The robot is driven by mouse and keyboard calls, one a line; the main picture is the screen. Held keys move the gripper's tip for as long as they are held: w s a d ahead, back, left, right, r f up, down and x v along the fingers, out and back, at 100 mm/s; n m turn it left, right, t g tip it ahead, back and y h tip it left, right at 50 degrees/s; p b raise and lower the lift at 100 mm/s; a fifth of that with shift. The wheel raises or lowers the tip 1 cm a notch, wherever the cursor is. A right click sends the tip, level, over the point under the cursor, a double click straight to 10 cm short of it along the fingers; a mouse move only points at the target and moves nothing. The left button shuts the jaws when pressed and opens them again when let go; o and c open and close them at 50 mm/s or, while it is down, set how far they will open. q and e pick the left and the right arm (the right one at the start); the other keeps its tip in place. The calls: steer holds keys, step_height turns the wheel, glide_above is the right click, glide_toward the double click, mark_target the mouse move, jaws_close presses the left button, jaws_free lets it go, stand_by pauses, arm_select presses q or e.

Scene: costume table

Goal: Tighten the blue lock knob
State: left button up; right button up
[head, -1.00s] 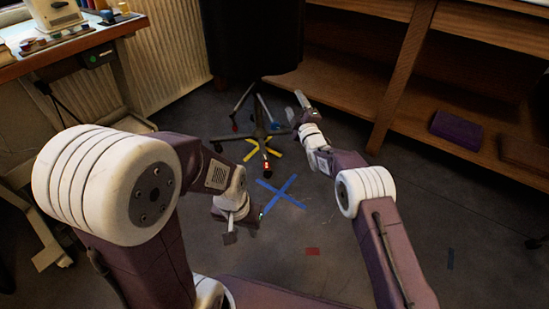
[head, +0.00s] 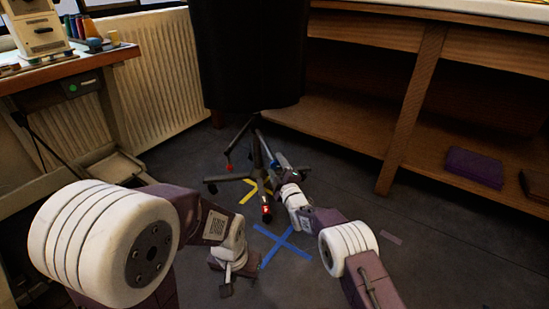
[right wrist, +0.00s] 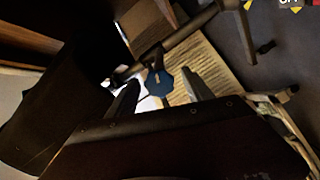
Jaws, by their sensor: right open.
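The blue lock knob (right wrist: 159,82) shows in the right wrist view, between the two fingers of my right gripper (right wrist: 160,78). The fingers are open, one on each side of it; I cannot tell whether either touches it. In the head view my right gripper (head: 281,164) is beside the column of the wheeled stand (head: 259,150), under a black form (head: 250,55).
A blue tape cross (head: 283,242) and yellow tape (head: 249,190) mark the floor by the stand's spread legs. A wooden shelf unit (head: 400,130) stands on the right with a purple box (head: 473,162). A work table (head: 60,72) and radiator (head: 160,75) are at left.

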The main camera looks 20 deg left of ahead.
steer(key=shift+w+a, duration=0.35)
steer(key=shift+w, duration=0.2)
arm_select(q)
steer(key=shift+w+a, duration=0.2)
steer(key=shift+w, duration=0.3)
arm_select(e)
steer(key=shift+s, duration=0.1)
steer(key=shift+c, duration=0.9)
jaws_close()
arm_select(q)
steer(key=shift+r, duration=0.15)
